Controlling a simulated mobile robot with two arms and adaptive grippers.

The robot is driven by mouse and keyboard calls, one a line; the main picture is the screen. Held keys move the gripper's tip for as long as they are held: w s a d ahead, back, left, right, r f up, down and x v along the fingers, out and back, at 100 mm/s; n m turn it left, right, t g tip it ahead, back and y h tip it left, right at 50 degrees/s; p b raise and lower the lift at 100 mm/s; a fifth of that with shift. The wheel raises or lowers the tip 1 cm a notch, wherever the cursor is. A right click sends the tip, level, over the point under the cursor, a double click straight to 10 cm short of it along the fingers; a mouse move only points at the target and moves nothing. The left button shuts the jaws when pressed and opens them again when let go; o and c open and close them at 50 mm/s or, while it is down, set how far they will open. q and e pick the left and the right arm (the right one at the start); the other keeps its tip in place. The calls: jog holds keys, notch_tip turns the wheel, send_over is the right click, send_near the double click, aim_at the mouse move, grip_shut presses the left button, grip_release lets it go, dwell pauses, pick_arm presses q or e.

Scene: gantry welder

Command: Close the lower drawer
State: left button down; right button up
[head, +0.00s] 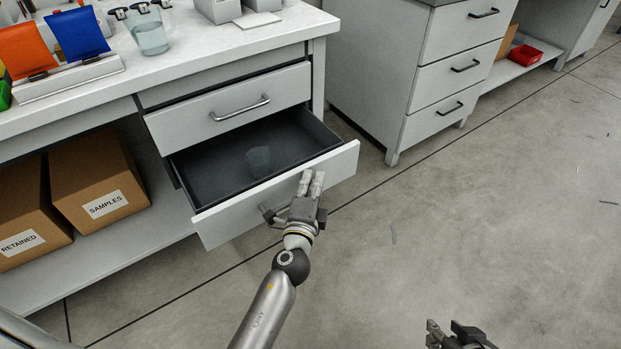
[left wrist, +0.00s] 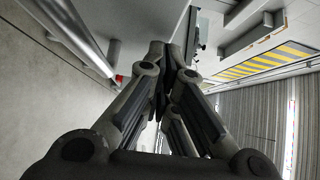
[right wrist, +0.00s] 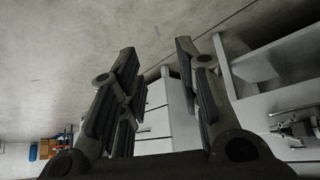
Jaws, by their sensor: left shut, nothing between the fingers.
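The lower drawer (head: 230,222) is pulled far out of the white workbench, its grey inside showing. A clear beaker-like cup (head: 258,160) stands in it. My left gripper (head: 312,178) is shut and empty, at the right half of the drawer's white front, its fingertips near the top edge; I cannot tell if they touch it. The gripper hides part of the front and its handle area. The left wrist view shows the fingers together (left wrist: 172,60). My right gripper (head: 458,332) is at the bottom edge of the head view, away from the drawer; its fingers (right wrist: 155,65) are apart and empty.
Cardboard boxes (head: 95,178) sit on the shelf at left. Another drawer cabinet (head: 375,75) stands behind at right.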

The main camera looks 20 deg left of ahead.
jog(key=shift+d, duration=0.2)
